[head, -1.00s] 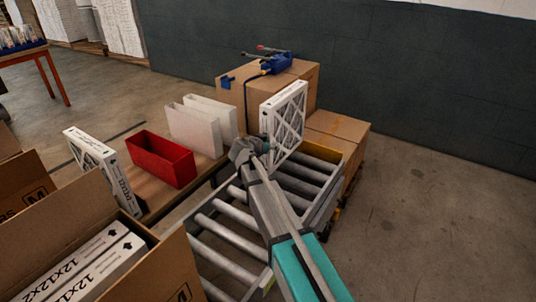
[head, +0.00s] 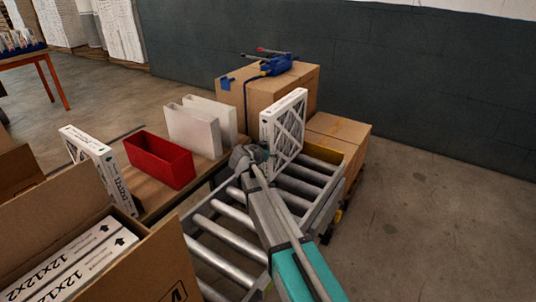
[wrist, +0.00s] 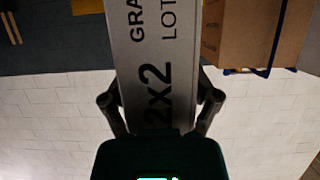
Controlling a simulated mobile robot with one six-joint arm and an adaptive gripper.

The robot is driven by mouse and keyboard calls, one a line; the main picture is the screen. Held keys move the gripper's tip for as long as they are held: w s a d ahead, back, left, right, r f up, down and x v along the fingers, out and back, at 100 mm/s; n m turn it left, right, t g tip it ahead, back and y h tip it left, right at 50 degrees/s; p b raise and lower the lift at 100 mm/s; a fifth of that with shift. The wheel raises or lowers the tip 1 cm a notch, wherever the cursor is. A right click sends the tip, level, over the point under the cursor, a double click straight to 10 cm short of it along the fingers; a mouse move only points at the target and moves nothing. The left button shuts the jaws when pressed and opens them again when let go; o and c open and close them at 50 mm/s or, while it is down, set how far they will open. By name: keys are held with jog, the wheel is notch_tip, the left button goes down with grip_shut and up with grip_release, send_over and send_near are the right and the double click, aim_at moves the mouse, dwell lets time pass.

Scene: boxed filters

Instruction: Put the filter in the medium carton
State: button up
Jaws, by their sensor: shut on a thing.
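My gripper (head: 250,157) is shut on a white-framed pleated filter (head: 284,128) and holds it upright above the roller conveyor. In the wrist view the filter's printed edge (wrist: 153,55) sits between my two fingers (wrist: 157,110). An open brown carton (head: 155,268) marked M stands at the lower left, partly cut off by the frame. It holds white filters (head: 72,262) labelled 12x12x2, standing side by side. Part of another brown carton (head: 18,172) shows at the left edge; its size mark is not readable now. My gripper is well to the right of both.
Another filter (head: 97,165) stands on a wooden bench, with a red bin (head: 160,163) and white holders (head: 193,130) beside it. The roller conveyor (head: 228,228) lies under my arm. Closed boxes (head: 247,90) with a blue tool (head: 268,65) stand behind. Floor at right is clear.

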jog(key=shift+f, duration=0.1)
jog(key=o, duration=1.1)
jog(key=p+v, duration=0.4)
jog(key=v, duration=0.8)
jog(key=shift+p, duration=0.3)
